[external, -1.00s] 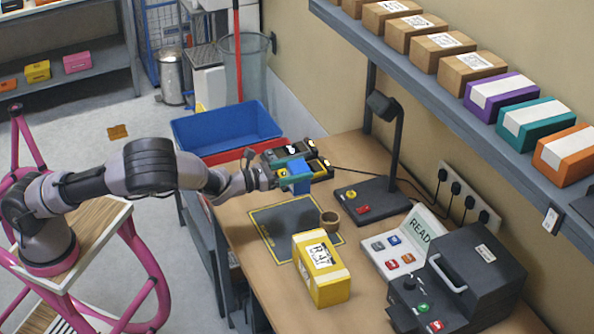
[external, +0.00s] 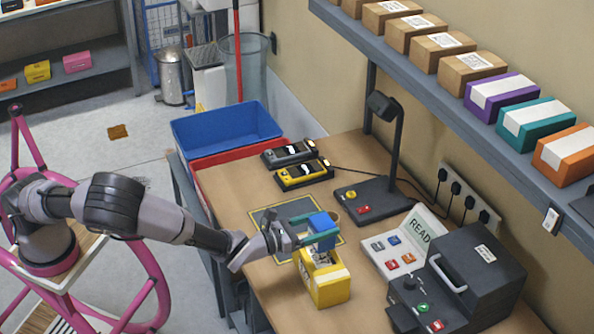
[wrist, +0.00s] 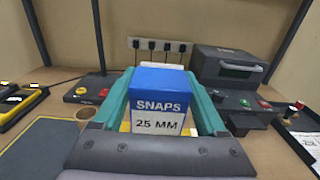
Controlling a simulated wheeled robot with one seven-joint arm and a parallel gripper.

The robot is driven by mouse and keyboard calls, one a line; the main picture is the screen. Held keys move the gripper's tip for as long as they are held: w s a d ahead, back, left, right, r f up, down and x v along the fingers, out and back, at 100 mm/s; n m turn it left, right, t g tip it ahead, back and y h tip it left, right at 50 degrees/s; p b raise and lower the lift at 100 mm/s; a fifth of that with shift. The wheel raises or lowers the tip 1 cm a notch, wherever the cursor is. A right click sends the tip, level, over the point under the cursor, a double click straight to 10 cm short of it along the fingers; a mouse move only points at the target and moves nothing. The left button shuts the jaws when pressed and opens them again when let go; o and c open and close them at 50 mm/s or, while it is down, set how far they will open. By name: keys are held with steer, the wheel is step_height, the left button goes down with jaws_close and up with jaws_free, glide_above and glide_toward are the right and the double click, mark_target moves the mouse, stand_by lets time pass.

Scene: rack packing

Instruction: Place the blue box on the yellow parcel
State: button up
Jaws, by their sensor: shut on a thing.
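The blue box (external: 322,225) is held between the teal fingers of my gripper (external: 318,236). In the wrist view the blue box (wrist: 159,100) sits between both fingers (wrist: 160,105), its white label reading "SNAPS 25 MM" facing the camera. The yellow parcel (external: 328,288) stands on the workbench below the held box, and the box and fingers hide part of its top in the external view. Only small bits of yellow show beside the box in the wrist view. I cannot tell for sure whether the box touches the parcel; it appears just above it.
A dark mat (external: 270,217) with a yellow outline lies behind the parcel. A lamp stand (external: 385,198), a READY panel (external: 402,250) and a dark machine (external: 470,280) stand to the right. Two scanners (external: 303,175) lie at the back. A tape roll (wrist: 88,112) is left of the box.

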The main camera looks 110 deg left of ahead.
steer(key=shift+f, duration=2)
steer(key=shift+f, duration=0.15)
